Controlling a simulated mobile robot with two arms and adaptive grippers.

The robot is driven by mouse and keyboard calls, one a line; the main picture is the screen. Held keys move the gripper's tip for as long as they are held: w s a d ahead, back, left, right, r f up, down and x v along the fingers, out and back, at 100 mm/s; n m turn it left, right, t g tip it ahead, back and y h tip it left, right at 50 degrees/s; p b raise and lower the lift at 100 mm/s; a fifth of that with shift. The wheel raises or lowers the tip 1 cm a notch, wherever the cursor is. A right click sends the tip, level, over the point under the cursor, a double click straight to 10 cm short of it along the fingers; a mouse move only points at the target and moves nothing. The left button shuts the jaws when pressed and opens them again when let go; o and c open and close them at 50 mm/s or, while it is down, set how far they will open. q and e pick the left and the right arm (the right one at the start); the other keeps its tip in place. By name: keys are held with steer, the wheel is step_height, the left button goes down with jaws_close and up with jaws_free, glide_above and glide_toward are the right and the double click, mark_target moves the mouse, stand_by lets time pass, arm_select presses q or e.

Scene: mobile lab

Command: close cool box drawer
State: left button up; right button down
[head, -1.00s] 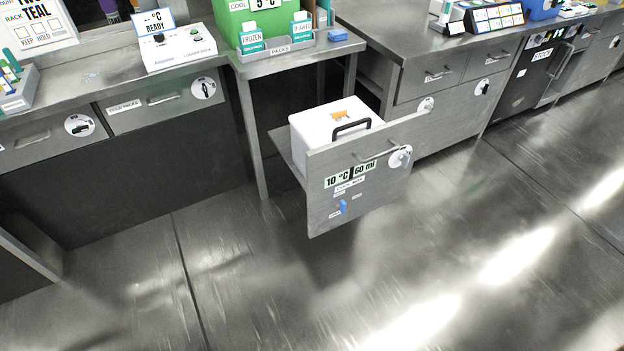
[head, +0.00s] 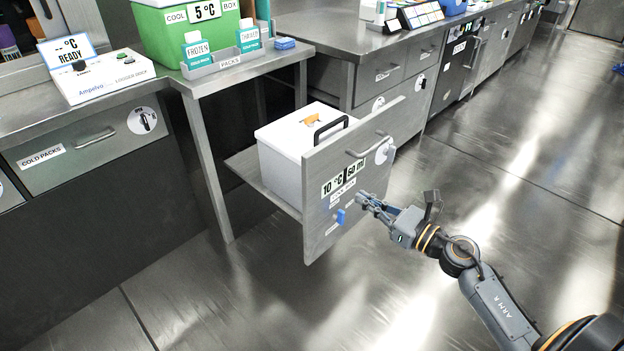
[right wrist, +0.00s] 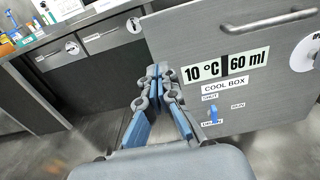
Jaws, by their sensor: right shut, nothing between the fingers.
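The cool box drawer (head: 328,224) stands pulled out from under the bench, with its grey front facing right. Its front carries a bar handle (head: 368,146), a "10 °C 60 ml" label and a blue tab (head: 341,216). A white box with a black handle (head: 300,140) sits in the drawer. My right gripper (head: 362,200) is shut and empty, just in front of the drawer front, below the handle. In the right wrist view the shut fingers (right wrist: 158,72) point at the left part of the drawer front (right wrist: 265,80); I cannot tell whether they touch it. My left gripper is not in view.
A green cool box (head: 190,35) and a packs tray (head: 225,65) stand on the bench above. A bench leg (head: 208,160) stands left of the drawer. The cold packs drawer (head: 85,150) at left is shut. The floor (head: 480,210) at right is clear.

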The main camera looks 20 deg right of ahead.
mark_target(315, 169)
steer(key=x, duration=1.2)
steer(key=shift+w+d+p, duration=0.1)
steer(key=shift+w+p, duration=0.05)
steer(key=shift+p, duration=0.2)
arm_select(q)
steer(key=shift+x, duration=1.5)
arm_select(e)
steer(key=shift+w+a, duration=0.2)
steer(key=shift+w, duration=0.2)
